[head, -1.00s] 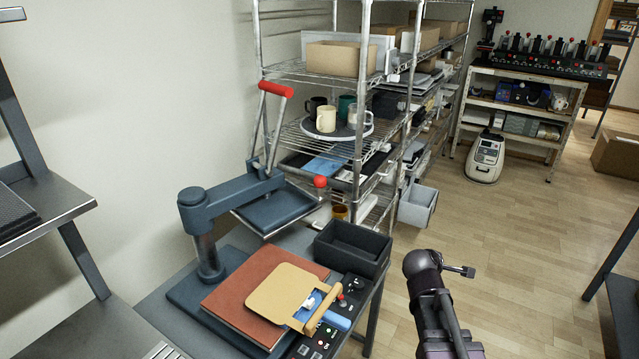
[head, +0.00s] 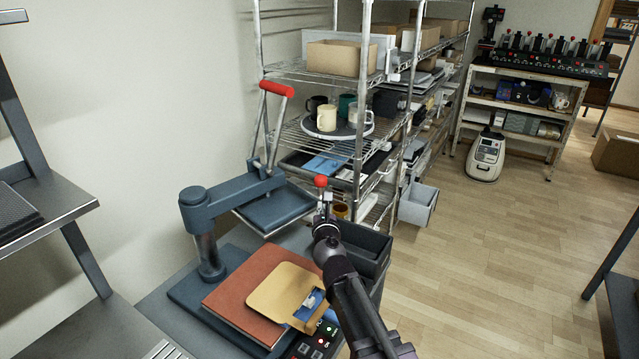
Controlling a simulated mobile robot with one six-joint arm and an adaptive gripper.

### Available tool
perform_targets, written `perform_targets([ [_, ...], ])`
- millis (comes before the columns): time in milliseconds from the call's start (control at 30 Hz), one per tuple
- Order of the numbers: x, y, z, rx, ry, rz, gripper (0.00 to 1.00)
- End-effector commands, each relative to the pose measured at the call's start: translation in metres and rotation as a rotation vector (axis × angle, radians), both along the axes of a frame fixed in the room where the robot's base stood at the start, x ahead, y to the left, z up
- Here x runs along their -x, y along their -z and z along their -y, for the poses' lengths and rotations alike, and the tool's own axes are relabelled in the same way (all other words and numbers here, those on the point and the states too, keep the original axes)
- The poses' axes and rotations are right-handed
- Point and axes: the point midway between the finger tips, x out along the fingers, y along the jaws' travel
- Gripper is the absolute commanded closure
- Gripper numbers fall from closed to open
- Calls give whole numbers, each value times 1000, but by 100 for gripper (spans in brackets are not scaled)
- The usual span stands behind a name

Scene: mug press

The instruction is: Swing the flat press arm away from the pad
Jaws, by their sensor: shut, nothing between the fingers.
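The flat press (head: 225,198) is a dark blue-grey arm on an upright post, with a flat plate (head: 275,215) under its far end. The plate is swung back toward the shelf, behind the pad rather than over it. A red-gripped lever (head: 276,88) rises from it, and a red ball knob (head: 320,182) shows at its right end. The red-brown pad (head: 235,308) lies on the press base with a tan board (head: 280,290) on it. My gripper (head: 326,205) is shut and empty, just below the red knob in the picture; I cannot tell if they touch.
My arm partly covers a dark open bin (head: 370,243) and the control panel (head: 310,345) at the pad's right. A wire shelf with mugs on a round tray (head: 345,132) stands close behind the press. The wooden floor (head: 490,250) to the right is clear.

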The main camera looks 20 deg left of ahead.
Motion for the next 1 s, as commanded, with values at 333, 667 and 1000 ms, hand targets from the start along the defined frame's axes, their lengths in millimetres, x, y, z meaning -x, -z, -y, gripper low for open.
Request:
perform_targets([
  [333,-3,0,0,-3,3,-3,100],
  [667,-29,2,-14,-4,4,-3,100],
  [1000,-75,4,-38,-4,4,-3,100],
])
